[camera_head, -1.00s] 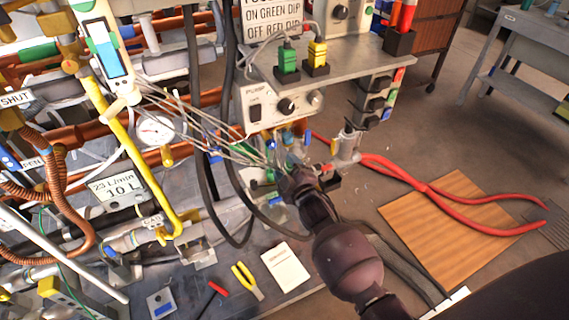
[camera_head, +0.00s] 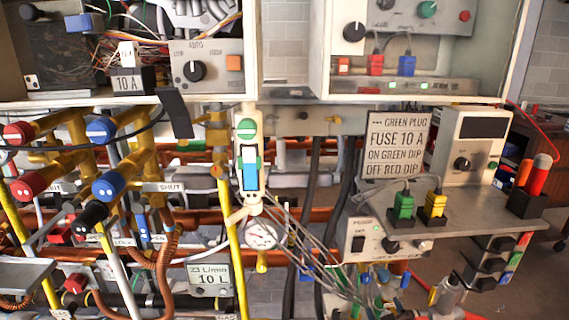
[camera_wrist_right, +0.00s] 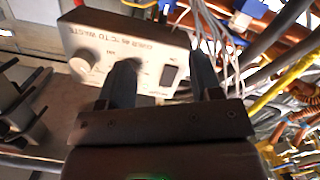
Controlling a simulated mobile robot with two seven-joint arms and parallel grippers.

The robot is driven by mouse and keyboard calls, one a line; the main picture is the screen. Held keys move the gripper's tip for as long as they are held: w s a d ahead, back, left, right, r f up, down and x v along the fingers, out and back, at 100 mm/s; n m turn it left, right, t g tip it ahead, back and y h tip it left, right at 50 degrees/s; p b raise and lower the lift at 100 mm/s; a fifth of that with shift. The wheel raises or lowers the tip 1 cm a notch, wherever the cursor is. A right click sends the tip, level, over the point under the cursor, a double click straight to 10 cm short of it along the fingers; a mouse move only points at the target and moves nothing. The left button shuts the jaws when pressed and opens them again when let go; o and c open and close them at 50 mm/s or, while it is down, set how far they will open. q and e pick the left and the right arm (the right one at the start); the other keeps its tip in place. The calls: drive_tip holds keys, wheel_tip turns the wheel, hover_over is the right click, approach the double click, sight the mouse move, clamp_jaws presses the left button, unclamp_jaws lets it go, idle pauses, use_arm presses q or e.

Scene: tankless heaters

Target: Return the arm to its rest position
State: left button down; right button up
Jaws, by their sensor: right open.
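My right gripper (camera_wrist_right: 162,62) shows in the right wrist view with two dark fingers spread apart and nothing between them. A white control panel with knobs and a black rocker switch (camera_wrist_right: 168,75) appears upside down beyond the fingertips. In the head view this looks like the pump panel (camera_head: 390,240) under the grey shelf. I cannot make out my right gripper clearly in the head view; the lower edge there is crowded with grey wires and small fittings. My left gripper is not in view.
Grey wires (camera_head: 300,250) hang from the white meter (camera_head: 249,170) toward the pump panel. Yellow and copper pipes and red and blue valve handles (camera_head: 110,183) crowd the left. The grey shelf (camera_head: 465,212) juts out at right. Open floor (camera_head: 535,270) shows at lower right.

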use_arm(q)
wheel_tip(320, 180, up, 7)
drive_tip(key=p, duration=0.6)
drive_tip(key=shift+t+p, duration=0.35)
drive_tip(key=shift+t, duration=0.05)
use_arm(e)
drive_tip(key=s+d+f+m+g, duration=0.1)
drive_tip(key=s+m+g, duration=0.1)
drive_tip(key=s, duration=1.5)
drive_tip(key=s+d+f+m+g, duration=0.1)
drive_tip(key=s+d+g, duration=0.1)
drive_tip(key=s, duration=1.5)
drive_tip(key=shift+d+m+g, duration=0.25)
drive_tip(key=shift+m+g, duration=0.15)
drive_tip(key=shift+g, duration=0.5)
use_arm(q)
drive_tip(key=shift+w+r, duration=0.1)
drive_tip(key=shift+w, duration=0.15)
use_arm(e)
drive_tip(key=shift+f, duration=0.15)
